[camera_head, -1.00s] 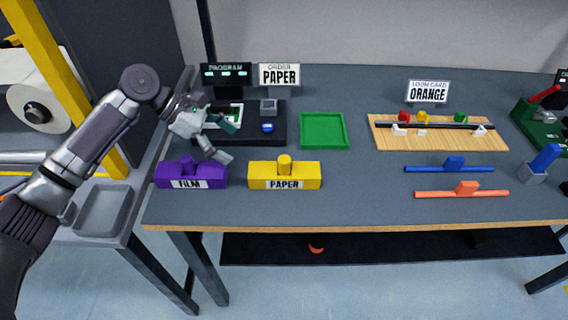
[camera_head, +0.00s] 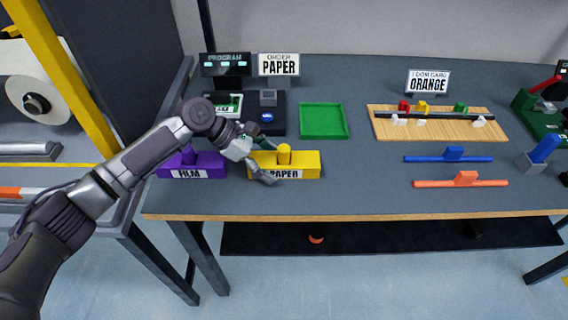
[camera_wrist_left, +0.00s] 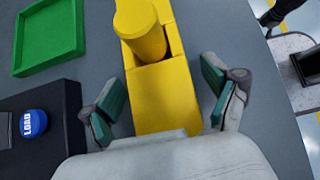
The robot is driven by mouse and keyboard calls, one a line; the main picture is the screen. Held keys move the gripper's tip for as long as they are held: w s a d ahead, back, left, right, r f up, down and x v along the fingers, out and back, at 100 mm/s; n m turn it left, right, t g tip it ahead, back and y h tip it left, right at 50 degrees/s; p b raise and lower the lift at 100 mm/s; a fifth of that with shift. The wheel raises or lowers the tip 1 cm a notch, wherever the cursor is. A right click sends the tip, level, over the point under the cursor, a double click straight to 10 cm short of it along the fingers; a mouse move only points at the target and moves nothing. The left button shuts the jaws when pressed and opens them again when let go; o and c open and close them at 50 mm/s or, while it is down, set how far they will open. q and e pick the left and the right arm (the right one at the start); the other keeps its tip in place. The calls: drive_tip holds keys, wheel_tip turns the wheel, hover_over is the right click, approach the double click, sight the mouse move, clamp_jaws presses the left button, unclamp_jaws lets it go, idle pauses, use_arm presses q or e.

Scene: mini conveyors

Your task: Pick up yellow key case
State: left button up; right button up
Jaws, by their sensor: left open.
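The yellow key case (camera_head: 308,163), labelled PAPER, sits on the dark table with a round yellow knob on top. My left gripper (camera_head: 272,164) is open at the left part of the case in the head view. In the left wrist view the yellow case (camera_wrist_left: 163,92) lies between the two spread green-padded fingers of my left gripper (camera_wrist_left: 163,97), with the knob farther ahead. I see no finger closed on it. The gripper hides part of the case's left end in the head view. My right gripper is not in view.
A purple case labelled FILM (camera_head: 207,171) stands just left, partly behind my arm. A green tray (camera_head: 346,121) and a black unit with a blue LOAD button (camera_wrist_left: 33,123) lie behind. Blue (camera_head: 425,159) and orange (camera_head: 490,183) bars lie to the right.

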sight(269, 158)
use_arm(q)
drive_tip(key=c, duration=1.4)
drive_tip(key=shift+c, duration=0.2)
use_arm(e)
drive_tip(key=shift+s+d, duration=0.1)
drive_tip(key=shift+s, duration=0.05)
use_arm(q)
drive_tip(key=shift+r, duration=0.2)
wheel_tip(269, 158, up, 4)
drive_tip(key=shift+r, duration=0.15)
drive_tip(key=s+d+r, duration=0.5)
drive_tip(key=d+r, duration=0.1)
drive_tip(key=d, duration=0.4)
drive_tip(key=shift+s+d+r+p, duration=0.15)
drive_tip(key=shift+d+r+p, duration=0.1)
drive_tip(key=shift+p, duration=0.2)
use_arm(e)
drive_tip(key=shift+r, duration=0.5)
use_arm(q)
drive_tip(key=shift+a, duration=0.1)
